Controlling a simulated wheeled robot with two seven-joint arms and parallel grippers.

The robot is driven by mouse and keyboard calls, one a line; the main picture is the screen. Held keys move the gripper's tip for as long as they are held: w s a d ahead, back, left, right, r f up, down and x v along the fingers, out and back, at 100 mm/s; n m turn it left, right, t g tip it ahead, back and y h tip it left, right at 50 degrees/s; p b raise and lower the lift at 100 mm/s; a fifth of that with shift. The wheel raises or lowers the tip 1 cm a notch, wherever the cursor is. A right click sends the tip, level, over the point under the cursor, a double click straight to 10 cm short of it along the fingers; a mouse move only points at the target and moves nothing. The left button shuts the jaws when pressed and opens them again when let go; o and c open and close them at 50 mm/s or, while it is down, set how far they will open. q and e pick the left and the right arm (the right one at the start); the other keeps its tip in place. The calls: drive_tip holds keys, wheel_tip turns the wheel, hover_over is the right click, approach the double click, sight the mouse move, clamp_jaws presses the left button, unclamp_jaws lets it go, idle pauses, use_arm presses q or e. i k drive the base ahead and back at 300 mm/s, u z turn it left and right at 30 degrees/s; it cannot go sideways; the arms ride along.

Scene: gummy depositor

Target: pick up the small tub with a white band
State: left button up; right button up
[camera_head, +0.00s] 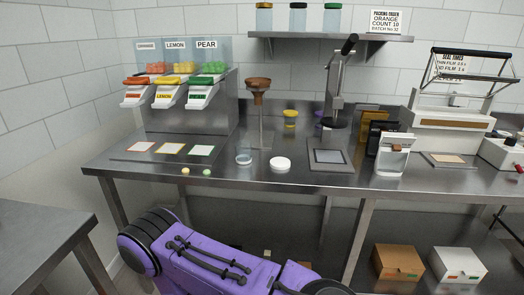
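A small clear tub (243,155) stands upright on the steel table, left of a round white disc (280,163), which looks like a lid. The tub has a pale edge, but it is too small to tell whether this is a white band. Three clear jars with coloured lids, one of them the middle jar (298,18), stand on the wall shelf; no white band can be made out on them. Neither of my grippers is in view.
On the steel table (255,185), a dispenser labelled orange, lemon and pear (190,105) stands left, a brown funnel (257,86) behind the tub, and a lever press (338,85) right. A white stand (393,155) and a sealer (450,125) are farther right. The front strip is mostly clear.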

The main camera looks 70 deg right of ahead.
sight(243, 148)
drive_tip(key=z, duration=0.85)
drive_tip(key=i, duration=0.75)
drive_tip(key=z, duration=0.85)
